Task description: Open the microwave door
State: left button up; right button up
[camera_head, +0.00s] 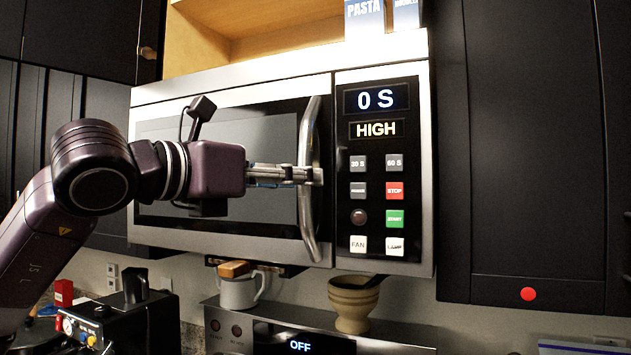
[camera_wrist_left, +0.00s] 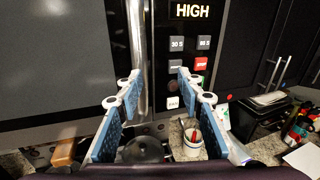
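The microwave (camera_head: 384,285) is mounted under an open shelf, with its door (camera_head: 235,240) closed. A curved vertical metal handle (camera_head: 306,228) runs along the door's right edge. My left gripper (camera_head: 316,175) reaches in from the left, its fingertips at the middle of the handle. In the left wrist view, the fingers (camera_wrist_left: 162,86) are spread apart. The handle (camera_wrist_left: 137,40) shows between them, closer to the left finger; contact cannot be told. The control panel (camera_head: 375,225) reads "0 S" and "HIGH". My right gripper is not in view.
Below are a white mug (camera_head: 239,292), a mortar (camera_head: 352,304) and an appliance (camera_head: 275,336) reading "OFF". A black machine (camera_head: 125,322) stands lower left. Dark cabinets (camera_head: 530,150) flank the microwave. Boxes (camera_head: 365,18) stand on the shelf above. Space before the door looks free except for my arm.

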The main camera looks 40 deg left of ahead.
aim_at(300, 166)
pick_arm(q)
jog(key=w+a+p, duration=0.1)
jog(key=w+a+r+y+p, duration=0.1)
jog(key=w, duration=0.1)
jog(key=w+a+r+n+y+p, duration=0.1)
jog(key=shift+w, duration=0.3)
jog(key=shift+w+p, duration=0.4)
jog(key=shift+w, duration=0.2)
grip_shut()
